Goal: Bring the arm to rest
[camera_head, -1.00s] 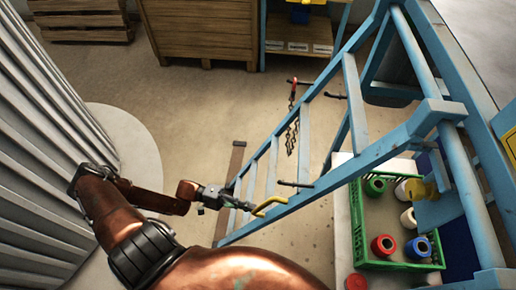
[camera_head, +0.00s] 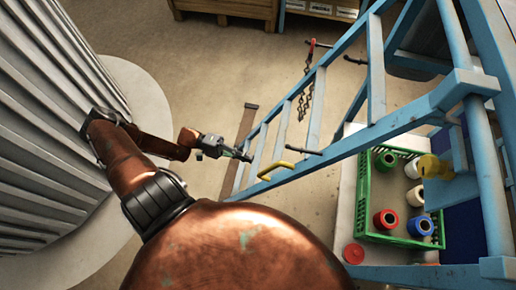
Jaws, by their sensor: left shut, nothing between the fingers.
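My left arm, copper-coloured with black joints, comes in from the lower middle and bends to the left, then back toward the right. My left gripper (camera_head: 240,155) is small in the picture, grey and dark, and shut with nothing visible in it. It lies close to the lower left end of a blue ladder-like frame (camera_head: 375,70); I cannot tell whether they touch. A yellow hook (camera_head: 275,168) on the frame is just right of the gripper tips. My right gripper is not in view.
A green crate (camera_head: 365,205) with several coloured spools stands on a white table at the right. A red lid (camera_head: 353,253) lies beside it. A chain (camera_head: 305,100) hangs from the frame. A ribbed grey column (camera_head: 50,110) is close on the left.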

